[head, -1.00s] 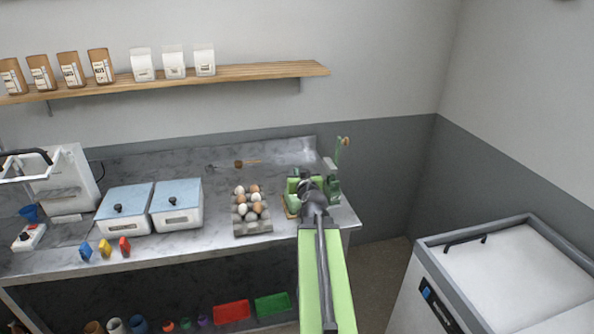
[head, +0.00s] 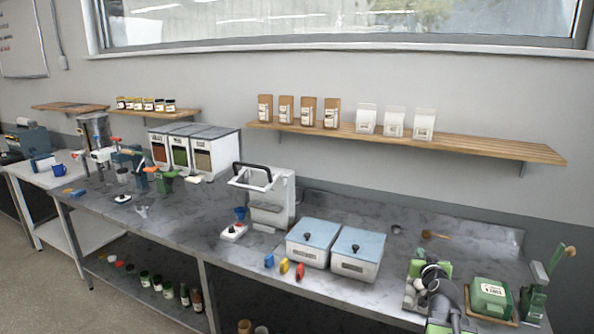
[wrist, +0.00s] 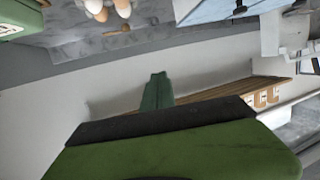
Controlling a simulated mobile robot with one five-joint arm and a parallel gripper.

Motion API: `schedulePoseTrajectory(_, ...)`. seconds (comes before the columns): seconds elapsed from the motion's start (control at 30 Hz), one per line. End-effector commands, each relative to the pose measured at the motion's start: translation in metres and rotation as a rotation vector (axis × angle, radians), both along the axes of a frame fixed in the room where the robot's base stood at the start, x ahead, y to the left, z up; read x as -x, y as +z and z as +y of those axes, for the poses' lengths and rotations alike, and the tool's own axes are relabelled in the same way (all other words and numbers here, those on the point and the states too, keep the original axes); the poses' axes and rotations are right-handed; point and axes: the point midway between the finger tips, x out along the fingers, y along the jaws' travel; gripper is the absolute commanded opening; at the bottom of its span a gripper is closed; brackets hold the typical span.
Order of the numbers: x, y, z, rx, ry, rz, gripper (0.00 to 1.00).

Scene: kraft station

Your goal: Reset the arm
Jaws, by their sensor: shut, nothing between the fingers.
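My arm shows at the lower right of the head view, in front of the egg carton (head: 410,296). My gripper (wrist: 158,90) shows in the wrist view as dark green fingers close together, shut and empty. The wrist picture is upside down, with the bench at the top and the wall and shelf (wrist: 225,93) below. The fingers stand out against the bare wall and seem to touch nothing. In the head view the arm's own links hide most of the fingers.
A green labelled box (head: 490,297) stands right of my arm. Two blue-lidded bins (head: 357,256), coloured clips (head: 284,267) and a white machine (head: 271,200) stand left of it. A wooden shelf (head: 450,144) hangs above. The bench between bins and wall is mostly clear.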

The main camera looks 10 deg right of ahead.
Motion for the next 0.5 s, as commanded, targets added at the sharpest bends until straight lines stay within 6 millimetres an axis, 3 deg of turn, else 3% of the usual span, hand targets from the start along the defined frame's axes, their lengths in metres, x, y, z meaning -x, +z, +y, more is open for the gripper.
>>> schedulePoseTrajectory(0.03, -0.014, -0.006, 0.042, 0.007, 0.070, 0.030, 0.00)
schedulePoseTrajectory(0.1, -0.027, -0.019, 0.096, 0.010, 0.165, 0.088, 0.00)
schedulePoseTrajectory(0.27, -0.030, -0.061, 0.218, -0.001, 0.381, 0.279, 0.00)
schedulePoseTrajectory(0.4, 0.005, -0.112, 0.313, -0.018, 0.533, 0.550, 0.00)
schedulePoseTrajectory(0.5, 0.058, -0.152, 0.348, -0.038, 0.556, 0.830, 0.00)
